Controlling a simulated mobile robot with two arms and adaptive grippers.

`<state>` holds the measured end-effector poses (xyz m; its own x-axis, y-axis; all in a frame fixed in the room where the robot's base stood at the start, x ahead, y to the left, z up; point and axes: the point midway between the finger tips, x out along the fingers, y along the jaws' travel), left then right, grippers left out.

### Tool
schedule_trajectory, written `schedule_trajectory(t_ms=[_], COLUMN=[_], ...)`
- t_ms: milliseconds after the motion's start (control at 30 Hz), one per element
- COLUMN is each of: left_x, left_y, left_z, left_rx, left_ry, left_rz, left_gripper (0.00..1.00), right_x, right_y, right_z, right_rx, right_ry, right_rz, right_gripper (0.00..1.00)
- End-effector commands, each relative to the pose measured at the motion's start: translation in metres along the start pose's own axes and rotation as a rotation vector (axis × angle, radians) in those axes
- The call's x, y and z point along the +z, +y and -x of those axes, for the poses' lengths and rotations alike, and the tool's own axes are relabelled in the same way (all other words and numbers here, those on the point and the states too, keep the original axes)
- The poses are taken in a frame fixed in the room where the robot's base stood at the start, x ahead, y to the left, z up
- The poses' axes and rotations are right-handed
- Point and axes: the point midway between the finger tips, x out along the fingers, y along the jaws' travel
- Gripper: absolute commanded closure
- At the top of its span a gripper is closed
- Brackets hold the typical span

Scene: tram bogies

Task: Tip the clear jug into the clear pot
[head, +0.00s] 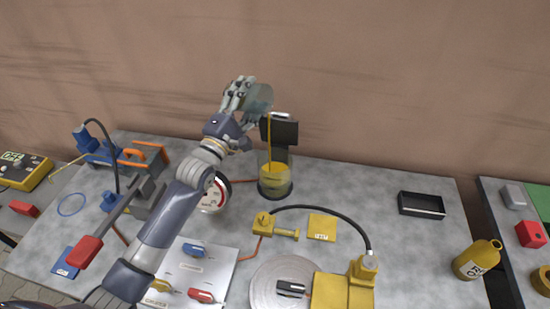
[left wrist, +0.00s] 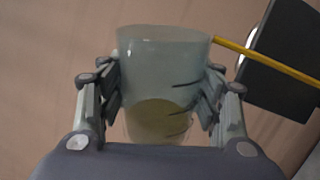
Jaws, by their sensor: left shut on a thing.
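The clear jug (head: 259,98) is tilted in my left gripper (head: 243,96), above the table. In the left wrist view the jug (left wrist: 165,55) sits between the gripper's fingers (left wrist: 160,105), which are shut on it. A thin yellow stream (head: 268,140) runs down from the jug's lip into the clear pot (head: 275,178). The stream also shows in the left wrist view (left wrist: 265,60). The pot stands upright on the table and holds yellow liquid in its lower part. My right gripper is not in view.
A dark device (head: 280,131) stands right behind the pot. A round gauge (head: 214,196) is at its left. A yellow fitting with a black hose (head: 320,211) lies in front. A black tray (head: 421,204) and a yellow bottle (head: 477,260) are at the right, with bare table between.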

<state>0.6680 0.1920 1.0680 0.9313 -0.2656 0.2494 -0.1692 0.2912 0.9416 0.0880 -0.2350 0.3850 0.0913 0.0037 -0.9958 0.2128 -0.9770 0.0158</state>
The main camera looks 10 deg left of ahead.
Motion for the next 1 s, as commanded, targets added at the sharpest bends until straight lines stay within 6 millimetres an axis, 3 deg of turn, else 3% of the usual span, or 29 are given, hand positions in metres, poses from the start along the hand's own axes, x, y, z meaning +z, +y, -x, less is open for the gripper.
schedule_trajectory(t_ms=[1000], left_x=[0.0077], left_y=[0.003], left_z=[-0.0007], left_rx=[0.002], left_ry=[-0.018], left_rz=[-0.068], left_gripper=[0.65], right_x=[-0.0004], right_y=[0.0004], right_z=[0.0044], right_rx=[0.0], right_ry=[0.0], right_rz=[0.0], right_gripper=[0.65])
